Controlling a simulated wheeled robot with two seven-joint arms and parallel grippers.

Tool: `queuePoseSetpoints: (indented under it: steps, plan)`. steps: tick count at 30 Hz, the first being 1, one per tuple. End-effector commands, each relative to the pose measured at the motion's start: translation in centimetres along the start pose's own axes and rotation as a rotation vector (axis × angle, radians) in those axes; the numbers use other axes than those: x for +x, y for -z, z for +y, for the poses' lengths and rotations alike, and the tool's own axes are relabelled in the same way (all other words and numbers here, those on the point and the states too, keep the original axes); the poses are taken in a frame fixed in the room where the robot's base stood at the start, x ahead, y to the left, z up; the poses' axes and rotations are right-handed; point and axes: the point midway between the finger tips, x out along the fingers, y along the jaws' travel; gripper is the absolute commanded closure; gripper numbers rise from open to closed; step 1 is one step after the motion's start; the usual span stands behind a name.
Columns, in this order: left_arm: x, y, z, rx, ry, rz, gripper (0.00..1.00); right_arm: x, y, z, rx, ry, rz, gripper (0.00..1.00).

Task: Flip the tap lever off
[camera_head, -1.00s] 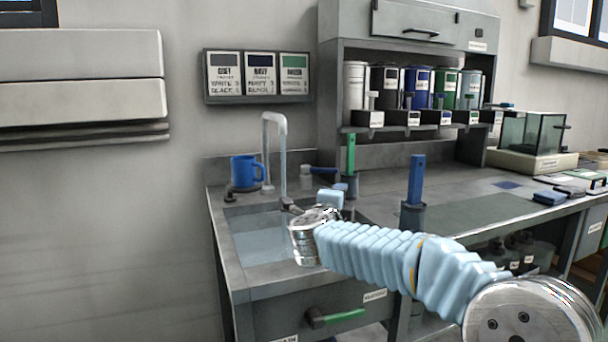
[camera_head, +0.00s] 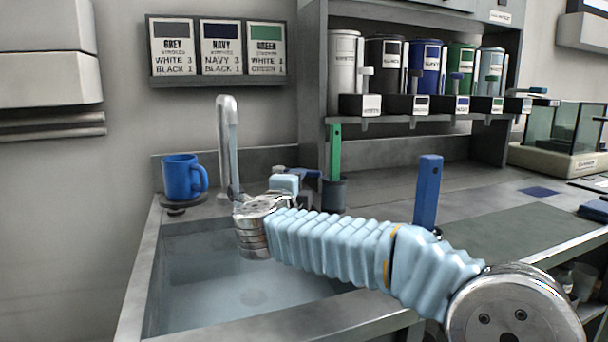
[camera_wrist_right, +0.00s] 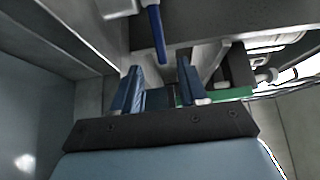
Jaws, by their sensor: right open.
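The grey gooseneck tap (camera_head: 221,150) stands at the back of the sink, with a pale stream below its spout. The blue tap lever (camera_head: 306,172) sticks out to the right behind the sink, partly hidden by my right arm. In the right wrist view, a blue bar (camera_wrist_right: 157,35), apparently this lever, lies ahead of my right gripper (camera_wrist_right: 159,70). The gripper's two dark blue fingers are apart, with the bar in line with the gap between them; contact cannot be told. In the head view, my right wrist largely hides the gripper. My left gripper is out of view.
A blue mug (camera_head: 180,178) stands left of the tap. A holder (camera_head: 333,194) with a green-handled tool and an upright blue handle (camera_head: 428,190) stand right of the lever. Paint dispensers (camera_head: 410,105) line the shelf above. The sink (camera_head: 190,285) lies below my arm.

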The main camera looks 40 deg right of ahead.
Motion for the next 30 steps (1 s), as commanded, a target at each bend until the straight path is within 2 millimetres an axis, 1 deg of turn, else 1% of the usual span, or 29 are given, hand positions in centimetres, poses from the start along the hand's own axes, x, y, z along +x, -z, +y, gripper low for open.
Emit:
queuePoseSetpoints:
  steps: [1,3,6,10,15,23,24,26,30]
  plan:
    - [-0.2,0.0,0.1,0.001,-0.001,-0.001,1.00,1.3,0.0,0.0,-0.002,-0.001,0.004,0.57]
    - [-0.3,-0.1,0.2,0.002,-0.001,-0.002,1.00,2.9,0.0,0.0,0.000,-0.001,0.003,0.57]
    - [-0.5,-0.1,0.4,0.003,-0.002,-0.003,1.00,5.0,0.0,-0.1,0.000,-0.001,0.002,0.57]
    - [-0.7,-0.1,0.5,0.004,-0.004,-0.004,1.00,6.9,0.0,0.0,0.000,-0.001,0.002,0.57]
    - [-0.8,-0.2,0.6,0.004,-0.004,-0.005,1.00,8.1,0.0,0.0,0.000,0.000,0.001,0.57]
    - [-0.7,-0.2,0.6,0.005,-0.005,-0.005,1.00,8.3,0.0,0.0,0.000,0.000,0.000,0.57]
    - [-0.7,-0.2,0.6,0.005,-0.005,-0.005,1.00,8.2,0.0,0.0,0.000,0.000,0.000,0.60]
    - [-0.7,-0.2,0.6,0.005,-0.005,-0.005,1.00,8.2,0.0,0.0,0.000,0.000,0.000,0.70]
    - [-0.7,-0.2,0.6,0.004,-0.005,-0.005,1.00,8.2,0.0,0.0,0.000,0.000,0.000,0.91]
